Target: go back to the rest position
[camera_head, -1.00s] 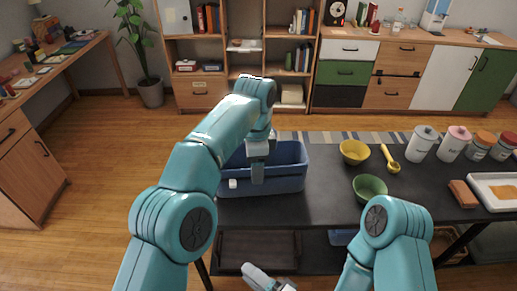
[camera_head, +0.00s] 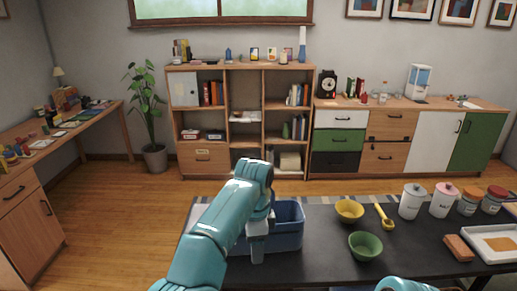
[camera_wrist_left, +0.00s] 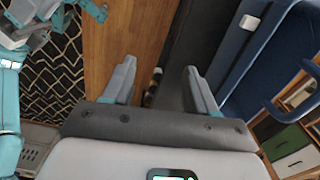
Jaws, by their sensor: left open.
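My left gripper (camera_head: 257,250) hangs fingers down in front of the blue bin (camera_head: 288,228) on the black table. In the left wrist view its two grey fingers (camera_wrist_left: 159,70) stand apart with nothing held between them. The blue bin shows there at the right (camera_wrist_left: 245,62), beside the fingers. Only a teal piece of my right arm (camera_head: 405,285) shows at the bottom of the head view, its gripper out of frame. Teal and grey parts of mine at the wrist view's upper left may include that gripper, but its jaws are unclear.
The black table (camera_head: 320,265) holds a yellow bowl (camera_head: 349,210), a green bowl (camera_head: 365,246), a yellow scoop (camera_head: 384,217), several lidded jars, a brown block (camera_head: 458,247) and a white tray (camera_head: 479,235). Open wood floor (camera_head: 110,235) lies left of it.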

